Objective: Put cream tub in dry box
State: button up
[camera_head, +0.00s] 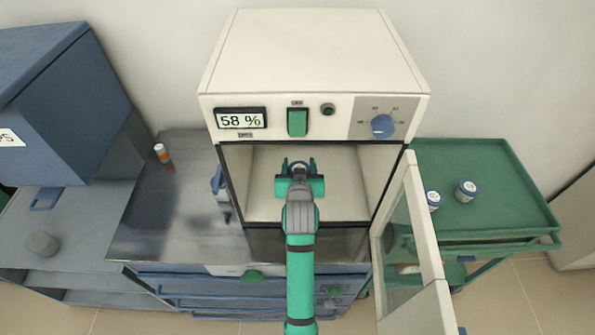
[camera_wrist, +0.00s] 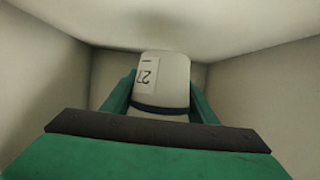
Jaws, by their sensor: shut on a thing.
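The dry box (camera_head: 315,60) is a cream cabinet with a display reading 58 %, a green switch and a blue dial. Its glass door (camera_head: 412,245) stands open to the right. My gripper (camera_head: 299,168) reaches into its chamber and is mostly seen from behind. In the wrist view my gripper (camera_wrist: 155,100) is shut on the cream tub (camera_wrist: 172,75), which has a dark blue band and a white label reading 27. The tub is inside the chamber. In the head view it is mostly hidden by my gripper. I cannot tell whether it touches the chamber floor.
A green cart (camera_head: 500,200) at the right holds two small blue-and-white tubs (camera_head: 466,191). An orange-and-white bottle (camera_head: 162,153) stands on the dark worktop (camera_head: 175,215) at the left. A blue cabinet (camera_head: 60,100) stands far left. The chamber walls are close around my gripper.

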jog(key=shift+w+a+f, duration=0.25)
jog(key=shift+f, duration=0.1)
jog(key=f, duration=0.3)
jog(key=shift+w, duration=0.2)
jog(key=shift+s+a+f, duration=0.1)
jog(key=shift+s+f, duration=0.05)
jog(key=shift+f, duration=0.05)
jog(key=shift+f, duration=0.15)
jog(key=o, duration=1.1)
jog(key=shift+o, duration=0.2)
